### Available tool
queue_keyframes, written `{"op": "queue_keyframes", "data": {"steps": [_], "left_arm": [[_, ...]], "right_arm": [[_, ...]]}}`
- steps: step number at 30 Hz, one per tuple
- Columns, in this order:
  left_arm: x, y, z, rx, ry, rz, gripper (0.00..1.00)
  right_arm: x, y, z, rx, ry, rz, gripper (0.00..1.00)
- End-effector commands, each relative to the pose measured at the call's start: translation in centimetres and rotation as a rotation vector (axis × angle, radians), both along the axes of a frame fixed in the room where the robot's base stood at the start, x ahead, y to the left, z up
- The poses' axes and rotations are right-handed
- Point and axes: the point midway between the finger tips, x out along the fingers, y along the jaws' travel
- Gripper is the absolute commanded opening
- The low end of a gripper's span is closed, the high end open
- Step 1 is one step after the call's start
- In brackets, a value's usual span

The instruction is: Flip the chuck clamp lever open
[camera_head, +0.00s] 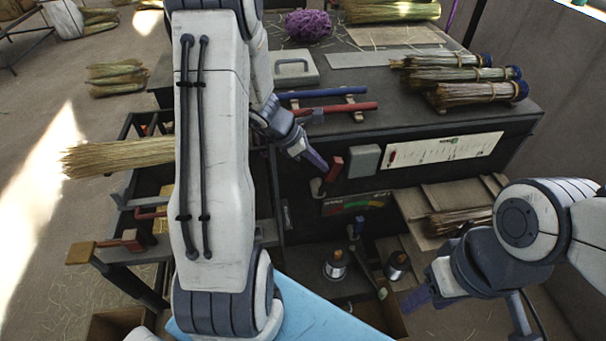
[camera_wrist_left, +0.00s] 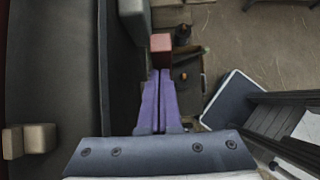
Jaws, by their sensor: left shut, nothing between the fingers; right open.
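A red-handled lever (camera_head: 333,168) stands at the dark bench front; in the left wrist view its red block (camera_wrist_left: 161,43) is just beyond my fingertips. I cannot tell whether this is the chuck clamp lever. My left gripper (camera_head: 318,163) is shut and empty, its purple fingers pressed together close to the red handle; they also show in the left wrist view (camera_wrist_left: 160,75). Contact is not clear. My right gripper (camera_head: 428,297) is open and empty at the lower right. A straw bundle (camera_head: 118,157) sticks out left of my left arm, which hides its inner end.
Blue and red rods (camera_head: 340,108) lie on the bench top. Tied brooms (camera_head: 470,92) and a purple twine ball (camera_head: 308,26) lie there too. A grey box (camera_head: 363,160) is right of the lever. Wire spools (camera_head: 335,266) stand below. A red-and-wood part (camera_head: 130,240) is at the left.

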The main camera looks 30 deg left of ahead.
Motion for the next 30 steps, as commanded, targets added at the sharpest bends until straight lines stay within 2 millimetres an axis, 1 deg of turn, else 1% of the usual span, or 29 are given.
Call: {"op": "queue_keyframes", "data": {"steps": [6, 12, 21, 30], "left_arm": [[1.0, -1.1, -0.2, 0.0, -0.001, -0.001, 0.0], [1.5, -1.6, -0.3, -0.001, -0.002, 0.001, 0.0], [1.9, -2.2, -0.2, -0.006, -0.004, -0.004, 0.0], [2.0, -2.4, -0.2, -0.008, -0.006, -0.006, 0.0]], "right_arm": [[0.0, 0.0, -0.5, 0.0, 0.0, -0.001, 0.5], [0.0, 0.0, -0.7, 0.0, 0.0, -0.001, 0.5], [0.0, 0.0, -0.8, 0.0, 0.0, -0.002, 0.5], [0.0, 0.0, -0.8, 0.0, 0.0, -0.002, 0.5]]}}
